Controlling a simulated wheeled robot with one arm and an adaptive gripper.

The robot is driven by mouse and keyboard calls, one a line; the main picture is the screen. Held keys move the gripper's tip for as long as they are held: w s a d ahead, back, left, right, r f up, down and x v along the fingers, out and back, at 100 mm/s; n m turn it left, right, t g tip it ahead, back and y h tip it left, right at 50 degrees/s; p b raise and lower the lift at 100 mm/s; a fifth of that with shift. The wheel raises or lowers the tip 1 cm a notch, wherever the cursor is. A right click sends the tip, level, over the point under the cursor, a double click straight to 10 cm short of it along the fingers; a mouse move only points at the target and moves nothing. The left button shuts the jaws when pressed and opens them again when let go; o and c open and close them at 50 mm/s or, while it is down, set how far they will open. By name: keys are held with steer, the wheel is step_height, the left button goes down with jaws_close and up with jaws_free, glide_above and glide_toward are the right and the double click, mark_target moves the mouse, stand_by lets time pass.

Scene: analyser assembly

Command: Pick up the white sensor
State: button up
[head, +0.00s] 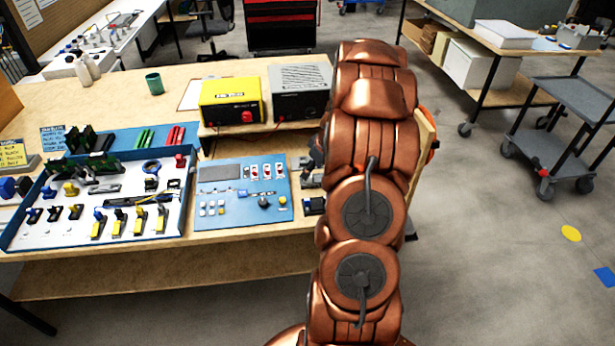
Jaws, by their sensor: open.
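I cannot pick out the white sensor with certainty; the parts here are small. A blue-rimmed tray (187,205) at the left of the workbench holds several small blue, yellow, black and red parts on a white bottom. A blue panel (232,217) right of it carries small white pieces (212,208), red-and-white switches and a dark knob. My copper-coloured arm rises in front of the bench's right end and covers what lies behind it. My gripper is hidden behind the arm. Small dark parts (312,180) show partly at the arm's left edge.
A yellow box (231,101) and a grey-black box (300,91) stand on a raised shelf behind the panel. A green cup (154,83) stands on the workbench (120,97). Grey trolley (569,88) stands far right.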

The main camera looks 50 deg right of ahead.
steer(key=shift+p+x, duration=0.45)
steer(key=shift+x, duration=1.25)
steer(key=shift+w, duration=0.1)
steer(key=c, duration=1)
